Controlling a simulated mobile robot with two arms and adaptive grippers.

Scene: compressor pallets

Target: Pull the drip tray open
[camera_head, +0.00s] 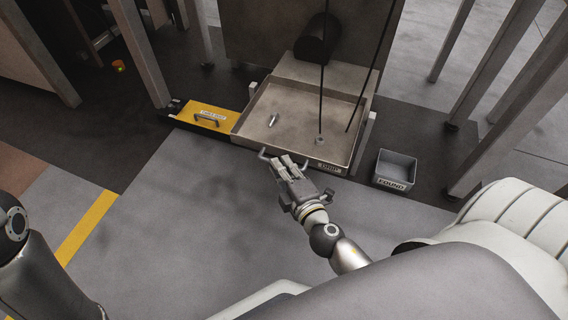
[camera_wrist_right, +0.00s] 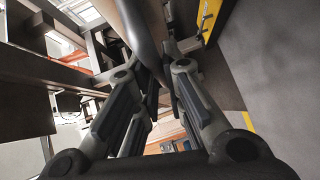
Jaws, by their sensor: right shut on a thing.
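The drip tray (camera_head: 285,148) is a shallow beige metal tray on the floor in the middle of the head view, with a label on its front wall. Its bar handle (camera_head: 262,153) is at the front edge, partly hidden by my right gripper. My right gripper (camera_head: 283,162) is shut on the handle. In the right wrist view a dark bar (camera_wrist_right: 143,28) runs between the fingers (camera_wrist_right: 150,85). My left gripper is out of view; only part of my left arm shows at the lower left.
A small metal part (camera_head: 273,120) lies in the tray. A yellow panel with a handle (camera_head: 200,108) is left of it. A grey bin marked FOUND (camera_head: 395,168) stands at the right. Posts (camera_head: 480,75) stand behind it. The grey floor in front is clear.

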